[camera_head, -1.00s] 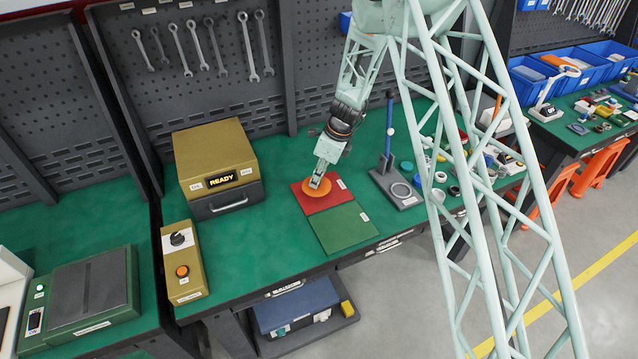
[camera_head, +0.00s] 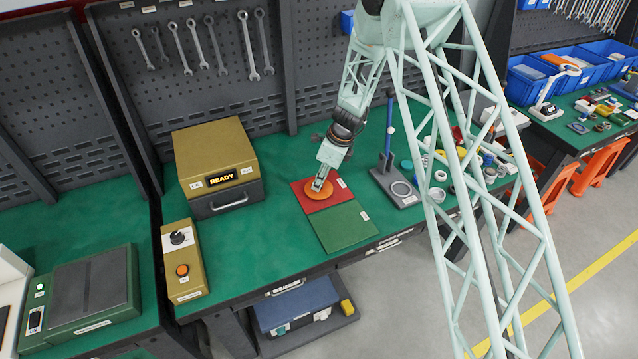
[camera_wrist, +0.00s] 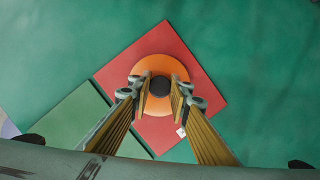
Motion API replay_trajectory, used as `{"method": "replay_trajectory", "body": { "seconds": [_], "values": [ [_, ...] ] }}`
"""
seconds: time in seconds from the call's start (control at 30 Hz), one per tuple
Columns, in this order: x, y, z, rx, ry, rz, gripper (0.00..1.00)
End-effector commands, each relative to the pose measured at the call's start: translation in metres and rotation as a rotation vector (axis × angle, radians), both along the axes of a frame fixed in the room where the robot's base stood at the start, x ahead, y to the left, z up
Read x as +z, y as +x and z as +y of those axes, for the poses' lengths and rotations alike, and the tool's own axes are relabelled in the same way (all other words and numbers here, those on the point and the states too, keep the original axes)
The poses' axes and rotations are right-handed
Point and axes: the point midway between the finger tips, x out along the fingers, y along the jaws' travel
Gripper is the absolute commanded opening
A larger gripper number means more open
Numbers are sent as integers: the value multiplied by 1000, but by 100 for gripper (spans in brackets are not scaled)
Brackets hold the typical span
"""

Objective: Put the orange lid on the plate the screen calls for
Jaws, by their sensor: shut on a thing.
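The orange lid (camera_head: 319,194) is a round disc with a dark knob in its centre, seen from above in the wrist view (camera_wrist: 158,66). It is over the red plate (camera_head: 301,202), which also shows in the wrist view (camera_wrist: 195,65). I cannot tell whether the lid touches the plate. My gripper (camera_head: 318,186) points down at the lid; in the wrist view its fingers (camera_wrist: 159,86) are shut on the lid's knob. The green plate (camera_head: 345,226) lies bare beside the red one, nearer the bench's front. The screen (camera_head: 222,179) on the yellow-brown box reads READY.
A yellow control box (camera_head: 183,262) with a knob and an orange button stands left. A grey stand with a blue post (camera_head: 389,135) is right of the plates. Several small rings and caps lie further right. The bench between control box and plates is clear.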

Motion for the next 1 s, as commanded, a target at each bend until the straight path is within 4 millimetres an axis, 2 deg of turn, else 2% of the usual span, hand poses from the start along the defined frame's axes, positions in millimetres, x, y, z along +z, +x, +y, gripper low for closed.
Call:
{"method": "replay_trajectory", "body": {
  "seconds": [0.53, 0.57, 0.7, 1.0],
  "values": [
    [-6, 0, 0, 1, 0, -1, 1],
    [-7, 0, 0, 1, 0, 0, 18],
    [-6, 0, 0, 1, 0, 0, 31],
    [-6, 0, 0, 0, 0, 0, 31]
  ]
}}
